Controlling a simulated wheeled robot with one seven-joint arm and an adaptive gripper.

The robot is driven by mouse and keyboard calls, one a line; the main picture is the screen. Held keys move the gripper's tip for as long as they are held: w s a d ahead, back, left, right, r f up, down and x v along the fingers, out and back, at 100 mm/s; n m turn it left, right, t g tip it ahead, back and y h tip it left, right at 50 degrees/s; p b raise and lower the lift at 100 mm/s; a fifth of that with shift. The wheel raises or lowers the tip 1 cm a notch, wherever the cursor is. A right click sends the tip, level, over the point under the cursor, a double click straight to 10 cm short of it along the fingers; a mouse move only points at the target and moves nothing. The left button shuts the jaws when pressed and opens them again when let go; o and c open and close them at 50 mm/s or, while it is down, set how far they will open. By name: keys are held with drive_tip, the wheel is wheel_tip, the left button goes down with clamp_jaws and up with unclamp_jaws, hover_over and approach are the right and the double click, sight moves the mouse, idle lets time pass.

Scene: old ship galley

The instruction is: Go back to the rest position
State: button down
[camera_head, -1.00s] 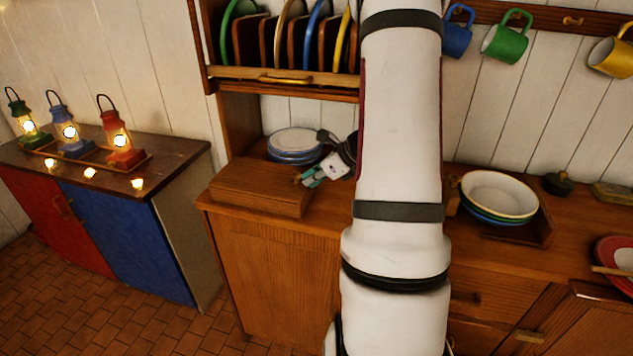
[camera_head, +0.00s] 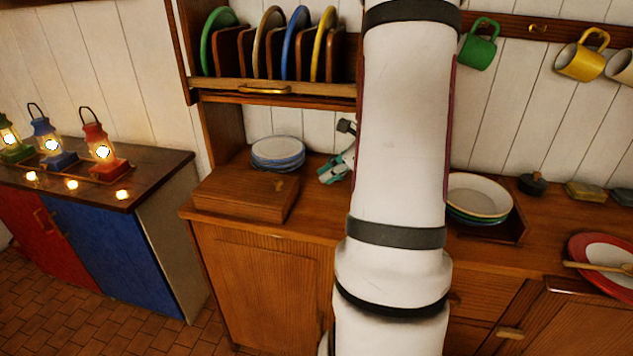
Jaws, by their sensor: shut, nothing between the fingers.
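My gripper (camera_head: 331,172) shows just left of my white arm, low over the wooden counter (camera_head: 320,222). Its teal fingers point down and left and are shut with nothing between them. The gripper's wrist is partly hidden behind my arm. A stack of blue-rimmed plates (camera_head: 278,153) stands on the counter to the left of the gripper, apart from it. A wooden box (camera_head: 240,196) with a flat lid lies in front of the plates, also left of the gripper.
A rack (camera_head: 262,88) of upright coloured plates hangs above the counter. A green mug (camera_head: 478,48) and yellow mug (camera_head: 582,60) hang at right. A bowl stack (camera_head: 478,195) and red-rimmed plate (camera_head: 600,262) sit right of my arm. Lit lanterns (camera_head: 102,152) stand on the left cabinet.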

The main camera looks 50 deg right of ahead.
drive_tip(key=shift+s+d+r, duration=0.1)
drive_tip(key=shift+s+r, duration=0.25)
drive_tip(key=shift+s, duration=0.05)
drive_tip(key=w+a+r+n+g+y, duration=0.1)
drive_tip(key=a+r+n, duration=0.2)
drive_tip(key=a+n, duration=0.3)
drive_tip(key=w+a+r+n+g, duration=0.1)
drive_tip(key=a+r+n, duration=0.2)
drive_tip(key=a, duration=0.6)
drive_tip(key=w+a+r+n+g+y, duration=0.1)
drive_tip(key=a+r+n, duration=0.2)
drive_tip(key=a+n, duration=0.3)
drive_tip(key=s+a+r+n+g+h, duration=0.1)
drive_tip(key=s+a+r+n+h, duration=0.2)
drive_tip(key=s+a+n, duration=1)
drive_tip(key=shift+s+a+n+h, duration=0.15)
drive_tip(key=shift+a+n+h, duration=0.35)
drive_tip(key=shift+a+n, duration=1.65)
drive_tip(key=shift+d+n, duration=0.75)
